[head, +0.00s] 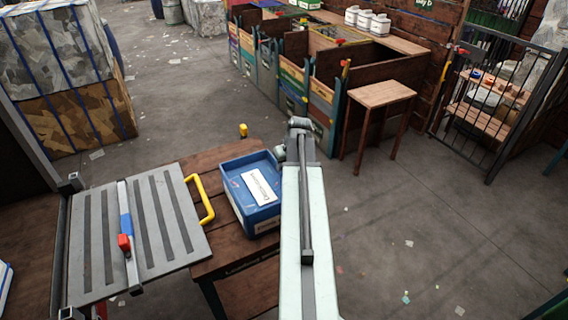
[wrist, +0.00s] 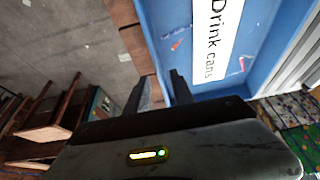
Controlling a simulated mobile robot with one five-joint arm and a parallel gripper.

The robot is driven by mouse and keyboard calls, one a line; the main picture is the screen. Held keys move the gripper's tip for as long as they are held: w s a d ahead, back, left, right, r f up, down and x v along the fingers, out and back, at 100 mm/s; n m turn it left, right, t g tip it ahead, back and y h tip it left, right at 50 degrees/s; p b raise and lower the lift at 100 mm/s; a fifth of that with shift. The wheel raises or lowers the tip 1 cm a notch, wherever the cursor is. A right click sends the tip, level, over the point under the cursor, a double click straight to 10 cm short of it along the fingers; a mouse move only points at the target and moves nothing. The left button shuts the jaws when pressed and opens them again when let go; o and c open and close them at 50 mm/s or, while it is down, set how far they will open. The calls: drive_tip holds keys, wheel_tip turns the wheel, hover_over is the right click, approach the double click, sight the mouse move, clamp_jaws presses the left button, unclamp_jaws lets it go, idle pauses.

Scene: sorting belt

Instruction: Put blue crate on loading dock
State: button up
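The blue crate (head: 236,167) has a white label and sits on the brown wooden table (head: 203,163), whose front edge carries partly hidden lettering that starts "Loading". In the wrist view the crate (wrist: 165,25) is close, its label reading "Drink cans", with a few small scraps inside. My gripper (wrist: 160,88) is at the crate's wall, with a visible gap between its two fingers. One finger is outside the wall and the other is at the wall's inner side. In the head view my arm hides the crate's right side and the fingertips.
A grey slatted platform (head: 150,225) with a yellow handle (head: 201,199) stands left of the crate. A small yellow object (head: 243,130) is at the table's far edge. A wooden stool (head: 381,95) and sorting bins (head: 318,95) stand behind.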

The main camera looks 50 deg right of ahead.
drive_tip(key=p+v, duration=0.5)
drive_tip(key=v, duration=0.2)
drive_tip(key=w+a+n+y, duration=0.1)
drive_tip(key=w+a, duration=0.2)
drive_tip(key=a, duration=0.4)
drive_tip(key=w+a, duration=0.4)
drive_tip(key=a, duration=0.3)
drive_tip(key=a+f+n+g, duration=0.1)
drive_tip(key=a+n+g, duration=0.2)
drive_tip(key=a, duration=3.3)
drive_tip(key=shift+w+f+g+y, duration=0.3)
drive_tip(key=shift+f+g, duration=0.05)
drive_tip(key=shift+g, duration=0.25)
